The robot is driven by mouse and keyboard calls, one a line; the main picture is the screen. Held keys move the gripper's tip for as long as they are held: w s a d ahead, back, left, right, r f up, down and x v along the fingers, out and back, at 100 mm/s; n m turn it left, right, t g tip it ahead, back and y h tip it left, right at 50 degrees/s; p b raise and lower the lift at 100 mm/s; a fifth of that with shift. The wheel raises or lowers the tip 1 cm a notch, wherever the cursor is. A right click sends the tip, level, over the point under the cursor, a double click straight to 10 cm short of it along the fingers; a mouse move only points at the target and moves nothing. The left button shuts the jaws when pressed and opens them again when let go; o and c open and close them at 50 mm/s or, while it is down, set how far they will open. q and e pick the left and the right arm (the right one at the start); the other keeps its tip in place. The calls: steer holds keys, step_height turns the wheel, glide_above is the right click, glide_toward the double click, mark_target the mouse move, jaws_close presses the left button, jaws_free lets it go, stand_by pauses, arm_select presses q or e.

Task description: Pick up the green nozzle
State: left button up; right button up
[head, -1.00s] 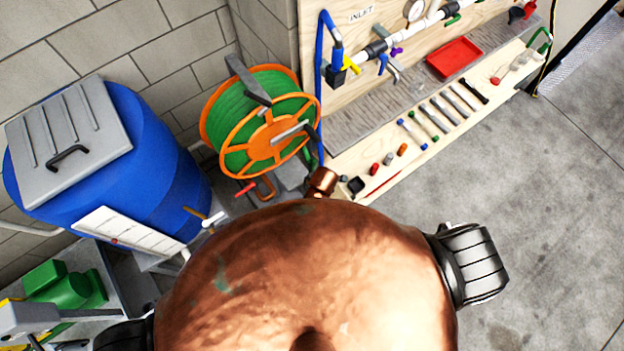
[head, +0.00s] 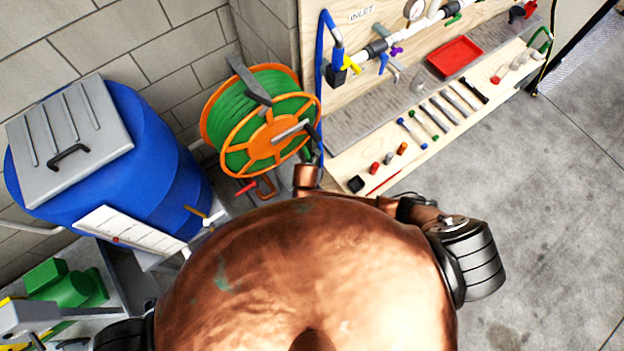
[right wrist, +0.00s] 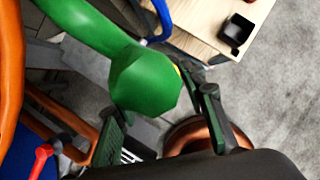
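A green piece with a broad faceted end (right wrist: 146,80), which looks like the nozzle, fills the upper middle of the right wrist view, on a thick green length coming from the upper left. My right gripper (right wrist: 160,115) is open, its two dark fingers apart, with the faceted end at and just beyond the gap between the tips. I cannot tell whether they touch. In the head view my right wrist is at the lower right of the orange hose reel (head: 262,140), and the nozzle cannot be made out clearly. My left gripper is out of view.
A wooden bench (head: 350,165) with small parts and a red tray (head: 455,56) stands right of the reel. A black square cup (right wrist: 236,30) sits on its near corner. A blue barrel (head: 150,150) is at left. A red-handled valve (right wrist: 42,152) is low left in the wrist view.

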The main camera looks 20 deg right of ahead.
steer(key=shift+x, duration=1.55)
steer(key=shift+s, duration=0.1)
steer(key=shift+d, duration=0.1)
jaws_close()
